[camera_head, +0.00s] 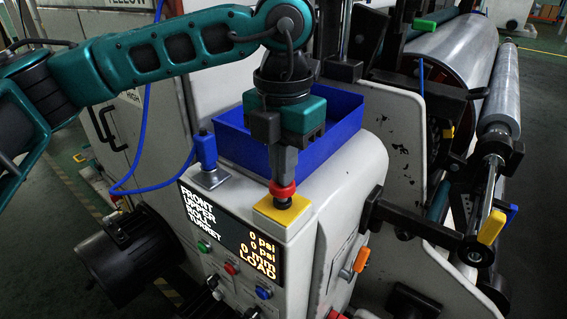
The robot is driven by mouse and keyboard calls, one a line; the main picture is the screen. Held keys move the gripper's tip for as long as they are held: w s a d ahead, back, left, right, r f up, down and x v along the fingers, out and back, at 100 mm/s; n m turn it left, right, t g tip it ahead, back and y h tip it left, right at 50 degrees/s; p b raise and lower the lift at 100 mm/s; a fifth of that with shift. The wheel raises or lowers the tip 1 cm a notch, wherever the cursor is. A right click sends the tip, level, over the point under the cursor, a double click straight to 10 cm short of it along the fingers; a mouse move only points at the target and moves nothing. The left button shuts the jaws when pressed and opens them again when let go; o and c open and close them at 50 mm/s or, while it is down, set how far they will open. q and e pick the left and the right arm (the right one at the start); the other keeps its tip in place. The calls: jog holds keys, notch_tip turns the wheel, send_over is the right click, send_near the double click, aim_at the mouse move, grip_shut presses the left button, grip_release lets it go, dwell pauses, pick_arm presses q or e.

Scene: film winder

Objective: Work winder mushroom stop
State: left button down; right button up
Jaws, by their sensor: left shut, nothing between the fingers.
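The mushroom stop is a red button (282,191) on a yellow plate (268,213), on top of the winder's console at the centre. My left gripper (283,180) comes down from above with its fingers shut, and their tips are at the red button. The tips hide the button's middle, and I cannot tell whether they press on it. My right gripper is out of view.
A blue bin (240,150) sits right behind my left gripper. A blue-handled joystick (207,152) stands to the left. A display (228,234) and coloured buttons (263,292) are on the front face. Large metal rollers (500,95) are at the right.

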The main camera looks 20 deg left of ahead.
pick_arm(q)
jog(key=shift+f+b, duration=0.55)
jog(key=shift+f, duration=0.4)
jog(key=shift+s, duration=0.1)
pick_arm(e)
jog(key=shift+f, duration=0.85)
pick_arm(q)
jog(key=shift+r, duration=0.2)
jog(key=r+p, duration=0.1)
jog(key=r, duration=0.1)
jog(key=r+p, duration=0.2)
jog(key=shift+w+r, duration=0.2)
jog(key=shift+r, duration=0.15)
notch_tip(320, 180, up, 10)
jog(key=shift+f, duration=0.2)
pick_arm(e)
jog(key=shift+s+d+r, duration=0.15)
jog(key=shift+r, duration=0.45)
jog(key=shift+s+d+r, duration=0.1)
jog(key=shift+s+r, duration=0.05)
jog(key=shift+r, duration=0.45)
pick_arm(q)
jog(key=shift+s, duration=0.1)
